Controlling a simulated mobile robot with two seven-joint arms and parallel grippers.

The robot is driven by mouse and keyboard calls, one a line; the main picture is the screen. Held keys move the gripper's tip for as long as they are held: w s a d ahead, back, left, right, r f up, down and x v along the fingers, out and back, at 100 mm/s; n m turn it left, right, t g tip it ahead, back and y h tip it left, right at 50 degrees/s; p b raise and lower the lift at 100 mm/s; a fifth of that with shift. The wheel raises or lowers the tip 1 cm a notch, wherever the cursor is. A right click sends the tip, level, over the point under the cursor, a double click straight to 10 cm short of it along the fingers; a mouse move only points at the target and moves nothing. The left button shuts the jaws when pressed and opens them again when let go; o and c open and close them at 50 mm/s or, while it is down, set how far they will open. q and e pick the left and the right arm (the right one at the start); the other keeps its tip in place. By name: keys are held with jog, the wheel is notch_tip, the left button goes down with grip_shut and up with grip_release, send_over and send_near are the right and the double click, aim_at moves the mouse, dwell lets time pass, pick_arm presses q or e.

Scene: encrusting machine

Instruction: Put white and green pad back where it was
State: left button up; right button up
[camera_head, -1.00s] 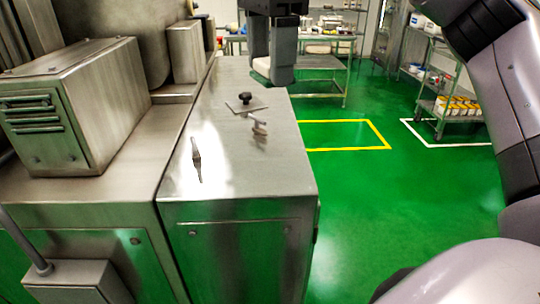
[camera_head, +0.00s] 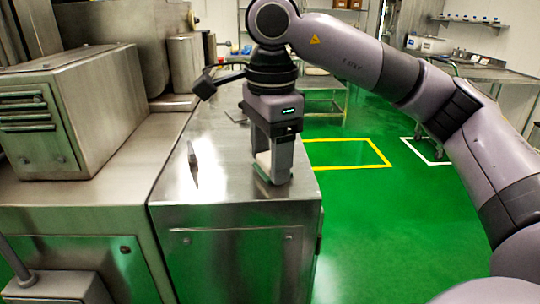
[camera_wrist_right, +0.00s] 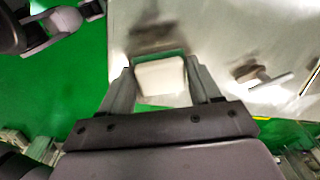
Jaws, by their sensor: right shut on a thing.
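My right gripper (camera_head: 273,177) is shut on the white and green pad (camera_head: 262,160). It points down at the right part of the steel machine top. In the right wrist view the pad (camera_wrist_right: 160,77) sits between the two fingers, its white face showing and a green strip along its far edge. In the head view the right finger hides part of the pad. I cannot tell whether the pad touches the steel top. My left gripper is not in view.
The steel machine top (camera_head: 215,180) has a small upright handle (camera_head: 192,163) left of the gripper. A flat plate (camera_head: 236,115) lies partly hidden behind my gripper. A box-shaped steel housing (camera_head: 85,110) stands at left. Green floor lies beyond the right edge.

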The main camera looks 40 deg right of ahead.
jog(key=shift+f, duration=0.25)
jog(key=o, duration=1.1)
jog(key=shift+r, duration=0.1)
jog(key=shift+r, duration=0.3)
notch_tip(320, 180, up, 12)
jog(key=p, duration=0.3)
jog(key=shift+s+a+f, duration=0.15)
jog(key=shift+s, duration=0.05)
